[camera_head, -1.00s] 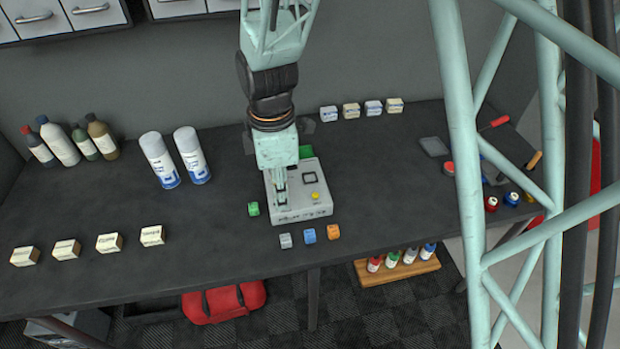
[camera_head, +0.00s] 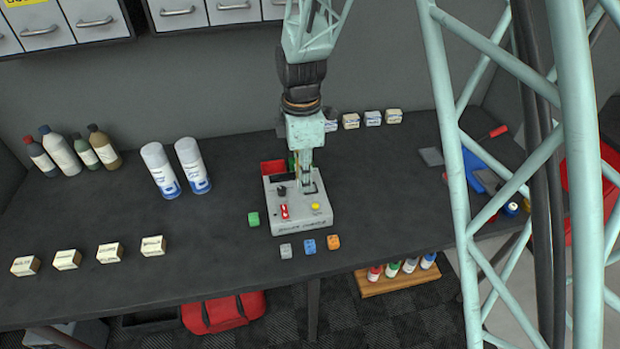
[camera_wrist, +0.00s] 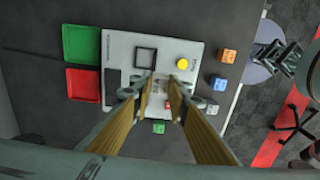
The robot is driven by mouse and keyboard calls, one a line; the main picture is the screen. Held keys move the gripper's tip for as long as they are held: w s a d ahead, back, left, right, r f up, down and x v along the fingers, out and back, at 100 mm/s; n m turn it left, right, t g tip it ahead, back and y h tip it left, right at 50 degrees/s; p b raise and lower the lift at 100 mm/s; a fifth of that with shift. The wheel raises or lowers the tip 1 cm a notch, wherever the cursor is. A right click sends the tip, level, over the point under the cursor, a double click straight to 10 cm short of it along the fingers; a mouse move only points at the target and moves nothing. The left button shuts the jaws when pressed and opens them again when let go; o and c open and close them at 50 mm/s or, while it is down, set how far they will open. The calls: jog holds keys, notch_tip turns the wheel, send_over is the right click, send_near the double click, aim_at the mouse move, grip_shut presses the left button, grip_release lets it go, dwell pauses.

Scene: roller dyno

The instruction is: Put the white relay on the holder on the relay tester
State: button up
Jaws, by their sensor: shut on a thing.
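The relay tester (camera_head: 300,219) is a light grey box on the dark bench, with a yellow button (camera_head: 315,206), a red switch (camera_head: 284,212) and a black knob. Its holder is a black square frame on the top, seen clear in the wrist view (camera_wrist: 145,57) and partly behind my fingers in the head view. My gripper (camera_head: 305,186) points down over the tester beside the frame. In the wrist view its fingers (camera_wrist: 158,85) are closed around a small pale block, which looks like the white relay (camera_wrist: 160,86); it is mostly hidden in the head view.
Green (camera_head: 253,219), grey (camera_head: 286,251), blue (camera_head: 309,246) and orange (camera_head: 333,242) cubes lie around the tester. A red tray (camera_head: 272,168) and a green tray (camera_wrist: 81,45) lie behind it. Spray cans (camera_head: 193,165) stand left. Small boxes line the bench's back and left front.

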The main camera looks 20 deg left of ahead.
jog(key=shift+w+d+f, duration=0.1)
jog(key=shift+w+d, duration=0.05)
jog(key=shift+w, duration=0.55)
jog(key=shift+w+d+f, duration=0.1)
jog(key=shift+w+d, duration=0.05)
jog(key=shift+w, duration=0.55)
jog(key=shift+w+d, duration=0.1)
jog(key=shift+w, duration=0.35)
jog(key=shift+w+f, duration=0.15)
jog(key=shift+f, duration=1.6)
jog(key=shift+f, duration=0.15)
jog(key=o, duration=0.8)
